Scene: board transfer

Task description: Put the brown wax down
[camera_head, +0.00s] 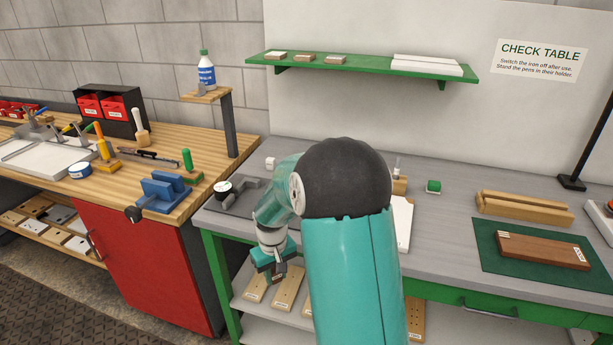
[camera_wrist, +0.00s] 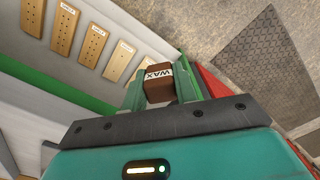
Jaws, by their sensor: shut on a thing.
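The brown wax (camera_wrist: 158,87) is a small dark brown block with a white label reading WAX, seen in the wrist view. My gripper (camera_wrist: 160,92) is shut on it, with one finger on each side. In the head view my gripper (camera_head: 272,268) hangs at the front edge of the grey check table (camera_head: 450,238), near its left end and in front of the lower shelf. The wax cannot be made out in the head view.
Drilled wooden boards (camera_wrist: 92,47) lie on the lower shelf. A red cabinet (camera_head: 140,262) stands to the left under the wooden bench (camera_head: 160,150). A blue vise (camera_head: 160,192) sits on that bench. A green mat (camera_head: 510,272) bears a brown board (camera_head: 545,250) at the right.

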